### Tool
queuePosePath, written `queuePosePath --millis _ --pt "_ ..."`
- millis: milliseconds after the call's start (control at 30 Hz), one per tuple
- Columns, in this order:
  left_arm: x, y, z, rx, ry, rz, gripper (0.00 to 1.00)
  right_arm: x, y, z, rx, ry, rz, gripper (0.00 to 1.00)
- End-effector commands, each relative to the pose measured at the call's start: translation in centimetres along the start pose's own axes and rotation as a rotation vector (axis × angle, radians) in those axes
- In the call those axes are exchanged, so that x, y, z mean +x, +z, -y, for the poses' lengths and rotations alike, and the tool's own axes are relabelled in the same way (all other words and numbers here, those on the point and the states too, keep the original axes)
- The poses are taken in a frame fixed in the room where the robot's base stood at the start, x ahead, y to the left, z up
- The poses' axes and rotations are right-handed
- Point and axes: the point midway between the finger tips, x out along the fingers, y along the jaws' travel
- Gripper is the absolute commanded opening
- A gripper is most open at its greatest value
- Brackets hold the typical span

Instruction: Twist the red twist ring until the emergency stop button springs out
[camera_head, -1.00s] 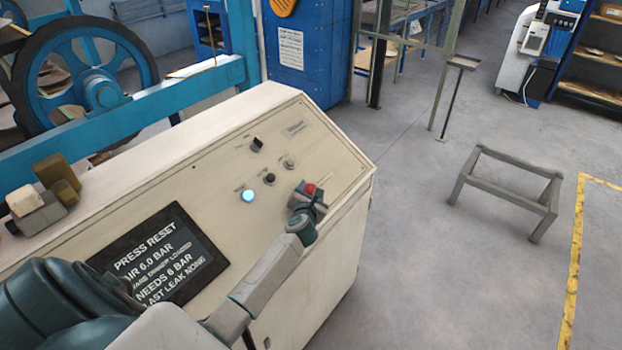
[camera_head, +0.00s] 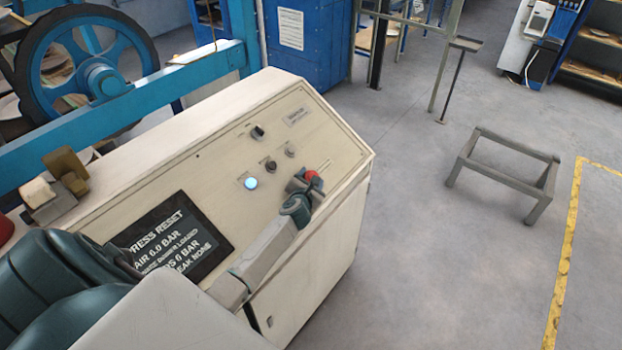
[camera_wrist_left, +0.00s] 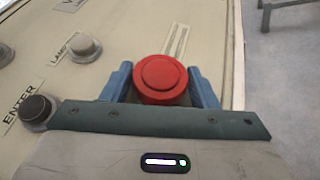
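The red emergency stop button (camera_head: 311,175) sits near the right end of the cream panel (camera_head: 225,150). Its round red head and ring fill the middle of the left wrist view (camera_wrist_left: 162,78). My left gripper (camera_head: 306,182) is at the button. In the left wrist view its two blue fingers (camera_wrist_left: 161,86) stand one on each side of the red head, very close to its edges. I cannot tell whether they press on it. The button's base is hidden behind the head and the gripper. My right gripper is not in view.
A lit blue button (camera_head: 251,183), black knobs (camera_head: 257,132) and a dark text screen (camera_head: 172,238) share the panel. A black ENTER button (camera_wrist_left: 36,110) is left of my gripper. A blue flywheel (camera_head: 95,70) stands behind. A low grey stand (camera_head: 505,165) is on open floor.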

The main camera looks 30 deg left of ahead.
Motion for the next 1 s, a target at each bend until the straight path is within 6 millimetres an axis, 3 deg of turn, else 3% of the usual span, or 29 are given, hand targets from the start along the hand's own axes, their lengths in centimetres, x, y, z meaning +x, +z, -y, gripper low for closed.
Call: queuePosePath --millis 100,467,1000 --pt "0.0 0.0 0.0 0.0 0.0 0.0 0.71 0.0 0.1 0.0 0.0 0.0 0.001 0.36" --pt "-0.6 0.1 0.0 -0.001 0.0 0.003 0.71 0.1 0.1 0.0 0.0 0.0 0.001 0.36" --pt "-9.3 -0.2 0.1 -0.001 -0.001 0.001 0.71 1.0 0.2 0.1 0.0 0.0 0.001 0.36"
